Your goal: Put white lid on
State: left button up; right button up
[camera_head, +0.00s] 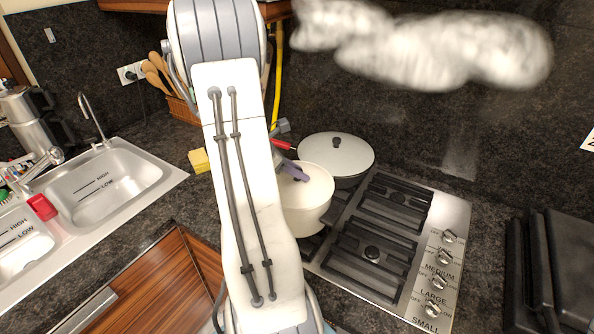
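A white pot (305,218) stands at the left side of the stove, partly behind my white arm. A white lid (316,186) lies at the top of this pot; I cannot tell whether it is fully seated. My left gripper (297,173) is at the lid's dark knob, with a purple finger showing over it. The rest of this gripper is hidden by my arm, so its grip on the knob is unclear. Behind it stands a dark pot (350,182) covered by a pale lid (345,152) with a black knob. My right gripper is not in view.
The stove (385,275) has black grates, with knobs along its right side. A double sink (125,185) is at left, with a yellow sponge (199,160) on the counter beside it. A dark object (560,270) stands at the right. A blurred white shape is at the top.

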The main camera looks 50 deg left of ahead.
pick_arm(q)
jog(key=o, duration=0.3)
jog(key=shift+r, duration=0.1)
jog(key=b+v, duration=0.1)
jog(key=v, duration=0.9)
jog(key=shift+s, duration=0.1)
